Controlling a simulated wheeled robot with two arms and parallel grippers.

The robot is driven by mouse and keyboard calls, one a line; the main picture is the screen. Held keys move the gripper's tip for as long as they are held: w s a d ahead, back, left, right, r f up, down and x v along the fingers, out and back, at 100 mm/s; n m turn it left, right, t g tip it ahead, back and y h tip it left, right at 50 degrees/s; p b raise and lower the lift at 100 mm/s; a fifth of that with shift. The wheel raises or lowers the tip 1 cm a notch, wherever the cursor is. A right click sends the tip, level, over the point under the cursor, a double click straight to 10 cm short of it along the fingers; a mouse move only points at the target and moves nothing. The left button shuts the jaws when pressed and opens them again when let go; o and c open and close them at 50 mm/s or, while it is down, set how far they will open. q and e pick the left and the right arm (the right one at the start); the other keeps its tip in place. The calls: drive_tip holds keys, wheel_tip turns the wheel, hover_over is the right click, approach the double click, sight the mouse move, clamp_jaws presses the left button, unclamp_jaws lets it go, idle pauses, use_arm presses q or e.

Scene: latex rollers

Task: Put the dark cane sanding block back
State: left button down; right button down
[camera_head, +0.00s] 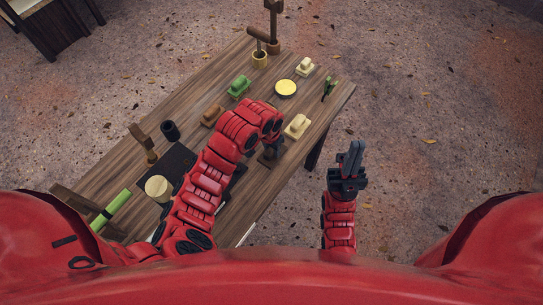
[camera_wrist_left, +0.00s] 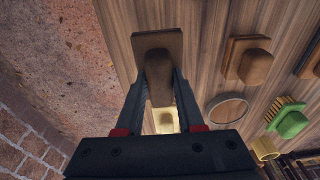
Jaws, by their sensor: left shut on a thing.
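My left gripper (camera_wrist_left: 160,92) is shut on a dark brown sanding block (camera_wrist_left: 159,42), with its fingers on either side of the handle. The block is over the table's wood near an edge; I cannot tell whether it touches the top. In the head view my left gripper (camera_head: 270,154) is at the table's right side, just below a cream block, and mostly hides the held block. My right gripper (camera_head: 350,160) is beyond the table's right edge, empty, with its fingers together.
A black mat (camera_head: 178,160) and a pale cylinder (camera_head: 158,188) are at the left.

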use_arm(q)
drive_tip(key=shift+w+d+f, duration=0.1)
drive_tip(key=shift+f, duration=0.1)
wheel_tip(320, 180, down, 3)
drive_tip(key=shift+f+b, duration=0.15)
drive_tip(key=shift+b, duration=0.6)
